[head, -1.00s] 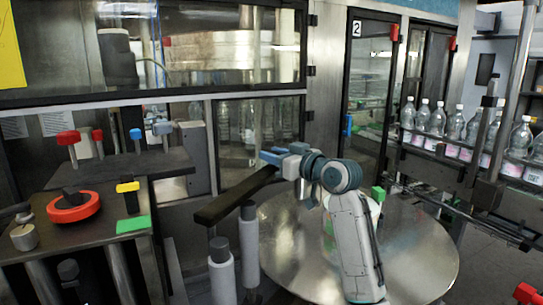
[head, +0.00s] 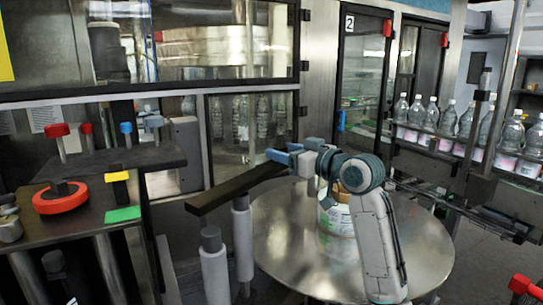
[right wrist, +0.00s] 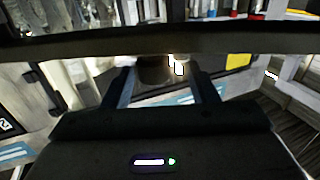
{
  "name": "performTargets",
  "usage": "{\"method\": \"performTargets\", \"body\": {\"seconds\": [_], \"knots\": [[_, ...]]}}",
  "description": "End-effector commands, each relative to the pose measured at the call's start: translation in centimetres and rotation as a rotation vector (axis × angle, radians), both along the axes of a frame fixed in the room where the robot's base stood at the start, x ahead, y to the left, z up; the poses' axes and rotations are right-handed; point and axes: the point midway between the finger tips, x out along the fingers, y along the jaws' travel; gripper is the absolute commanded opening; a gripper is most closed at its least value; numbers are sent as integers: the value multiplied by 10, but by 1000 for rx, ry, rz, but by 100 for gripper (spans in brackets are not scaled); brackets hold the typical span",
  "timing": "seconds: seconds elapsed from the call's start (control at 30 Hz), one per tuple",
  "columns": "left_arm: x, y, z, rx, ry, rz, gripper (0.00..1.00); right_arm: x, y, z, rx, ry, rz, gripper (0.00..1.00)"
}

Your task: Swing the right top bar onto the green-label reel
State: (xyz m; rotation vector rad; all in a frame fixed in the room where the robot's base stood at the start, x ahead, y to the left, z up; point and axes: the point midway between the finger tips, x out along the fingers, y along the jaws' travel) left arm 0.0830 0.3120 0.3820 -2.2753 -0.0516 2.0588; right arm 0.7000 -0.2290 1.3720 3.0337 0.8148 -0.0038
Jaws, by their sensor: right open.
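The dark top bar (head: 232,190) runs slantwise above two white rollers (head: 243,240), its far end close to my right gripper. The reel with a white and green label (head: 338,217) stands on the round metal table, partly hidden behind my right arm. My right gripper (head: 282,156) is open at the bar's far end, left of and above the reel. In the right wrist view the bar (right wrist: 90,44) crosses in front of the parted fingers (right wrist: 162,80); I cannot tell whether they touch it. My left gripper is not in view.
The round metal table (head: 285,245) has bare surface around the reel. At left, a bench carries a red ring knob (head: 60,200), a yellow-topped block (head: 118,185) and a green pad (head: 123,214). Bottles (head: 447,122) line a rail at right. Glass cabinet doors stand behind.

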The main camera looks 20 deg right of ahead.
Motion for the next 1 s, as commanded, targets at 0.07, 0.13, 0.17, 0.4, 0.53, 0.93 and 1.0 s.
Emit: {"method": "performTargets", "body": {"seconds": [0.07,0.13,0.17,0.4,0.53,0.93,1.0], "knots": [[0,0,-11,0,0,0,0,-13,-9,-4,-5,-2,-4,53],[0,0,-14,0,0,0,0,-23,-14,-4,-4,0,-2,53],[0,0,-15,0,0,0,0,-26,-16,-3,-4,0,-2,53],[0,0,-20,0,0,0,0,-41,-24,-1,-1,2,0,53],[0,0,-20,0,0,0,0,-42,-25,0,0,2,0,53],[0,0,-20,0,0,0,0,-41,-25,0,0,2,0,53],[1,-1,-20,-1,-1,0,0,-41,-25,-1,0,2,1,53]]}}
